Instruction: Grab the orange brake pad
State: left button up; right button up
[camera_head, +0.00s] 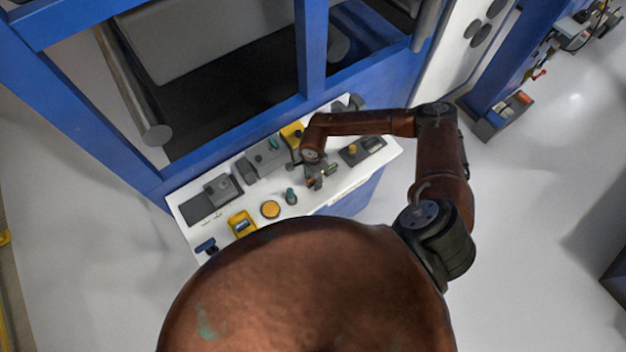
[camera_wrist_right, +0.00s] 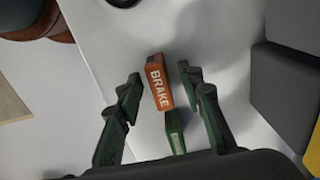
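The orange brake pad (camera_wrist_right: 158,84), with white lettering reading BRAKE, lies on the white tabletop in the right wrist view. My right gripper (camera_wrist_right: 157,82) is open, with its green-grey fingers on either side of the pad and a gap showing on each side. In the head view my right gripper (camera_head: 316,184) points down over the white table (camera_head: 335,198), and I cannot make out the pad there. My left gripper is not in view.
On the table are a yellow box (camera_head: 241,223), an orange disc (camera_head: 270,209), a green knob (camera_head: 291,197), grey units (camera_head: 222,190) and a dark panel (camera_head: 362,149). A blue machine frame (camera_head: 233,136) stands right behind it.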

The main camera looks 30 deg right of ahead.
jog(key=shift+f, duration=0.1)
jog(key=shift+c, duration=0.2)
grip_shut()
